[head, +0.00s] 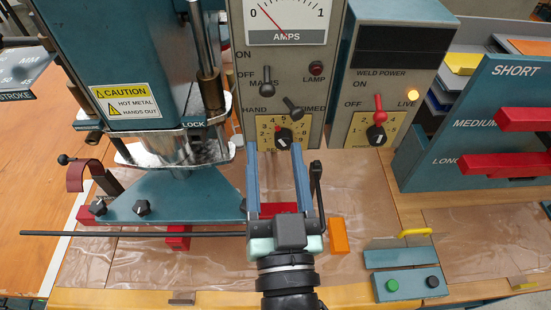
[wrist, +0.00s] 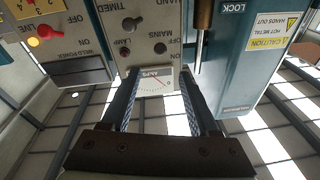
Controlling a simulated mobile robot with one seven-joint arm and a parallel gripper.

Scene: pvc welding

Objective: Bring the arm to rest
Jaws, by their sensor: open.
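My gripper (head: 275,150) is in the middle of the head view, its two blue fingers pointing away toward the control panel. The fingers stand well apart with nothing between them. In the wrist view my gripper (wrist: 158,76) also shows both fingers apart and empty, in front of the panel with the AMPS meter (wrist: 155,80). In the head view the fingertips appear just below the timer dial (head: 283,138). I cannot tell whether they touch the panel.
The teal welding press (head: 125,60) stands at left, with a long dark rod (head: 130,234) low across its front. The weld power box (head: 385,70) has a lit amber lamp. A rack with red bars (head: 490,90), an orange block (head: 339,236) and a button box (head: 405,284) are at right.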

